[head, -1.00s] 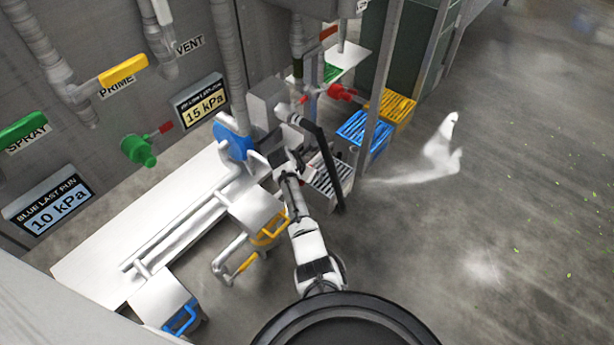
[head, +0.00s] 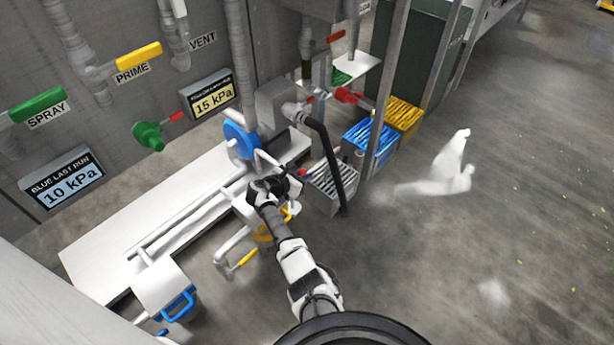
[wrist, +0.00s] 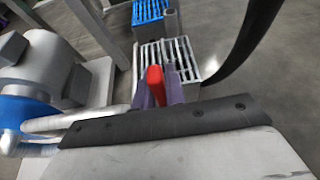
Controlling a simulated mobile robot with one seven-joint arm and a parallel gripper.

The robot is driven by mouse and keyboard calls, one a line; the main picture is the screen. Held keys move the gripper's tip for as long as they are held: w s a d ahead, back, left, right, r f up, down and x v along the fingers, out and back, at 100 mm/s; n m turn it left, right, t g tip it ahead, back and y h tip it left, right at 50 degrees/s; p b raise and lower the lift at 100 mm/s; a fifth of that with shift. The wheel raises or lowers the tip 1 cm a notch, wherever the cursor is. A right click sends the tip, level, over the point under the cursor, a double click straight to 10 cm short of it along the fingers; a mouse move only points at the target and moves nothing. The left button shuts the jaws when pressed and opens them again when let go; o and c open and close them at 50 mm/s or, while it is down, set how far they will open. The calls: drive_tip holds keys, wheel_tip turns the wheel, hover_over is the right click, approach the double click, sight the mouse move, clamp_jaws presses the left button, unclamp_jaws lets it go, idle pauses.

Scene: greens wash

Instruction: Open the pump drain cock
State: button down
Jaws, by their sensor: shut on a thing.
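The drain cock shows as a small red handle (head: 302,172) beside the pump, above the grey grated drain box (head: 334,182). In the wrist view the red handle (wrist: 155,84) stands between the two fingers of my gripper (wrist: 159,92), which are shut on it. In the head view my gripper (head: 292,176) reaches the handle from the left, and my wrist hides part of the pipework. The cock's body is hidden, so I cannot tell its flow state. The pump with its blue face (head: 240,141) stands just behind.
A black hose (head: 328,150) curves down to the drain box. Floor at right is open.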

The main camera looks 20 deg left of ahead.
idle(0.3)
drive_tip(key=c, duration=1.4)
unclamp_jaws()
drive_tip(key=shift+c, duration=0.2)
